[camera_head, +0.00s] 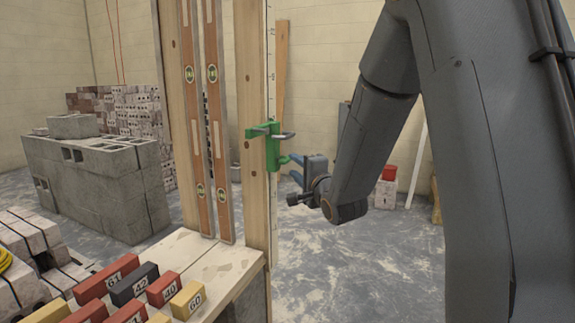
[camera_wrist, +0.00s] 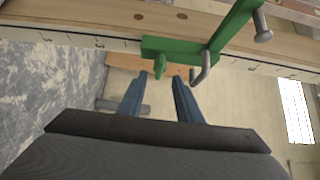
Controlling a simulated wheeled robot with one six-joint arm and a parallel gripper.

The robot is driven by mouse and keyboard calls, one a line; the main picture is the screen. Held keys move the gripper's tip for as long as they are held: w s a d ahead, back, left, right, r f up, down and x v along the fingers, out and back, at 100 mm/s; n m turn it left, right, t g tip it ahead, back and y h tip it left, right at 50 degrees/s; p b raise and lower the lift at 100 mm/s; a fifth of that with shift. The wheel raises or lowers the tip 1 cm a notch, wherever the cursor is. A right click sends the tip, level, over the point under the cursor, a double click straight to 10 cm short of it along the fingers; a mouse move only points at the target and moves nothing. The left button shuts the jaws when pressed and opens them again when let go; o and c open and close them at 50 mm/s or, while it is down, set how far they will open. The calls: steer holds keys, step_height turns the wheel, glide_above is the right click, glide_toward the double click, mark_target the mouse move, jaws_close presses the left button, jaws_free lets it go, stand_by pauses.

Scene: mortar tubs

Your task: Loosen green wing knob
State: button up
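A green bracket (camera_head: 272,143) is fixed to an upright wooden post (camera_head: 252,190) marked with a scale. Its small green wing knob (camera_head: 283,160) sticks out low on the right side. In the wrist view the wing knob (camera_wrist: 159,66) hangs from the green bracket (camera_wrist: 172,47), beside a grey hooked rod (camera_wrist: 203,66). My gripper (camera_head: 293,168) is just right of the knob. In the wrist view my gripper (camera_wrist: 158,82) has its blue fingers apart and empty. The knob lies in line with the gap, just beyond the fingertips. No contact is visible.
Two spirit levels (camera_head: 201,110) stand upright left of the post. Numbered bricks (camera_head: 160,289) lie on a wooden bench (camera_head: 222,262) in front. Grey blocks (camera_head: 95,185) are stacked at left. The floor right of the post is mostly clear.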

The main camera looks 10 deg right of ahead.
mark_target(288, 161)
steer(key=w, duration=0.4)
steer(key=w+a, duration=0.1)
steer(key=w, duration=0.2)
jaws_close()
